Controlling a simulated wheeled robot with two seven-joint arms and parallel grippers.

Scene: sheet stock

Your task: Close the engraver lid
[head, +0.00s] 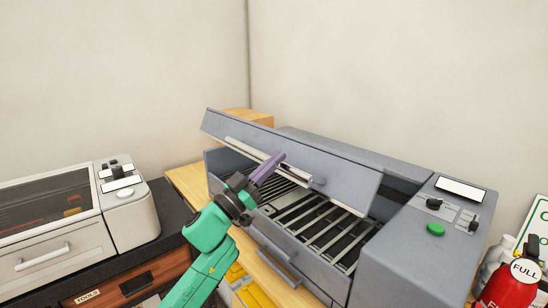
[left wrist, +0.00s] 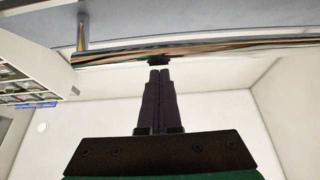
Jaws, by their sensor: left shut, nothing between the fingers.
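The engraver (head: 400,252) is a grey machine on a wooden bench. Its grey lid (head: 335,172) stands partly open and tilted, with the slatted bed (head: 310,222) visible beneath it. A pale handle bar (head: 245,148) runs along the lid's lower edge. My left gripper (head: 278,160) is shut and empty, its purple fingers pointing up and right in front of the lid by the bar. In the left wrist view the shut fingers (left wrist: 160,72) end close to the shiny bar (left wrist: 210,50); I cannot tell whether they touch. My right gripper is not in view.
A beige machine (head: 50,235) with a dark window stands at the left on a black-topped cabinet. A control panel with a green button (head: 435,229) is on the engraver's right. A red extinguisher (head: 508,288) and white bottles are at the lower right.

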